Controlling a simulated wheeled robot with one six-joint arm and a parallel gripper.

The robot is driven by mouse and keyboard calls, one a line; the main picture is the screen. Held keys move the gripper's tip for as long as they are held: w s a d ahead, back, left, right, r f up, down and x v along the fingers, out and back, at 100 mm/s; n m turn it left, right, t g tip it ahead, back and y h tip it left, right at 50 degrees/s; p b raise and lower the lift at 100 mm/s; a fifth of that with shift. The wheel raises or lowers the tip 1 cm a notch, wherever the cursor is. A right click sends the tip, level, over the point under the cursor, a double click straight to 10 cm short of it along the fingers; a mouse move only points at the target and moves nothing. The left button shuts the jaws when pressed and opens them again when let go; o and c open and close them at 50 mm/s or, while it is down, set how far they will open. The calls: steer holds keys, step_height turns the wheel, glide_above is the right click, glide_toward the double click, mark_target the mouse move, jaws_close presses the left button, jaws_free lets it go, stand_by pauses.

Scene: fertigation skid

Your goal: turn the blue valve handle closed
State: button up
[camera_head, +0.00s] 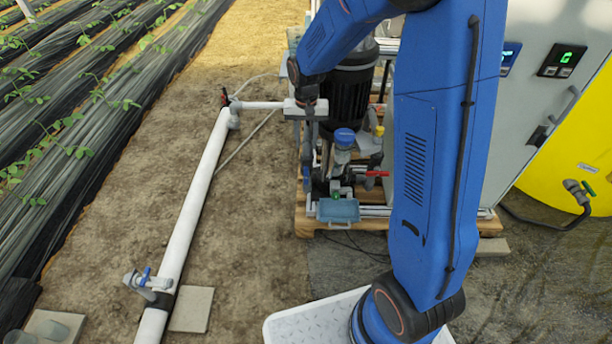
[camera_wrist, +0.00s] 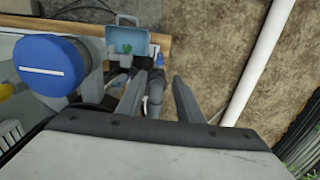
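A small blue lever handle (camera_head: 146,275) sits on a grey valve at the near end of the white pipe, at lower left in the head view. Another small blue part (camera_wrist: 160,60) shows among the skid fittings in the wrist view; I cannot tell whether it is a handle. My gripper (camera_wrist: 158,86) is open and empty, its two grey fingers apart above the skid's dark fittings. In the head view my gripper hangs over the skid's left side, well away from the lever on the pipe; its fingertips are hard to make out there.
A blue round cap (camera_head: 344,137) tops a clear vessel on the skid; it is large at left in the wrist view (camera_wrist: 52,65). Bare soil flanks the white pipe (camera_head: 195,195).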

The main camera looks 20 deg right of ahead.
mark_target(306, 184)
step_height(306, 184, down, 17)
steer(key=shift+f, duration=0.15)
stand_by(0.5)
jaws_close()
